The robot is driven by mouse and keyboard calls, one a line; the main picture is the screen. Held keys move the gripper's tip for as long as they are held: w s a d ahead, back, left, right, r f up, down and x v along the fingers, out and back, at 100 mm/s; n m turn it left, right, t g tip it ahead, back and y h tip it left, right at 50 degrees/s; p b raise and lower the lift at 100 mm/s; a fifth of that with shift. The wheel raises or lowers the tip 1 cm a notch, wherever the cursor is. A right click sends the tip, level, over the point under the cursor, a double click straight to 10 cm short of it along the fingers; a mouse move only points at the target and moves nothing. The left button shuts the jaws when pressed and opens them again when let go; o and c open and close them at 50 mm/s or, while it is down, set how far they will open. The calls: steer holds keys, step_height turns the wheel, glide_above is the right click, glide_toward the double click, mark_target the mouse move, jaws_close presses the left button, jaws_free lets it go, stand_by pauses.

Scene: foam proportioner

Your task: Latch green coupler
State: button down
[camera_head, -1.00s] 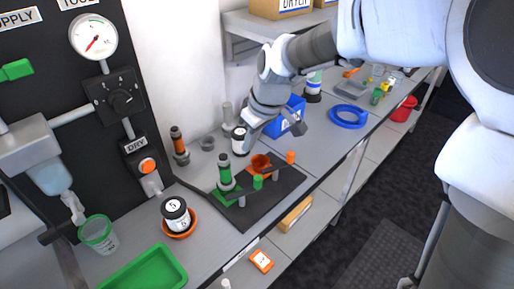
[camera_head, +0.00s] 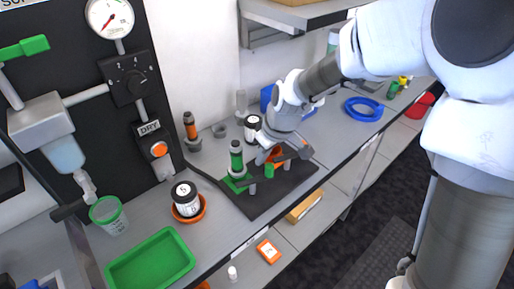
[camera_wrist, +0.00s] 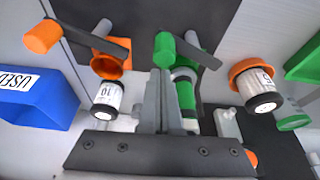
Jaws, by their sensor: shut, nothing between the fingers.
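The green coupler stands on the dark mat, with an upright green cylinder (camera_head: 236,156) over a green base. It also shows in the wrist view (camera_wrist: 186,94). Its dark lever ends in a green knob (camera_head: 269,171), which also shows in the wrist view (camera_wrist: 164,47). My gripper (camera_head: 262,158) is over the mat, beside the green coupler. In the wrist view its fingers (camera_wrist: 160,82) are shut and empty. Their tips appear close to the green knob; I cannot tell whether they touch it. An orange coupler (camera_wrist: 108,62) with a similar lever is beside it, partly hidden in the head view.
A labelled jar (camera_head: 185,196) sits in an orange dish left of the dark mat (camera_head: 258,208). A white jar (camera_head: 252,127) and an orange-topped cylinder (camera_head: 190,126) stand behind. A blue bin (camera_wrist: 35,95) is near the orange coupler. A green tray (camera_head: 152,262) lies at front left.

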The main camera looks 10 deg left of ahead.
steer(key=shift+s+d, duration=0.35)
steer(key=shift+d, duration=0.05)
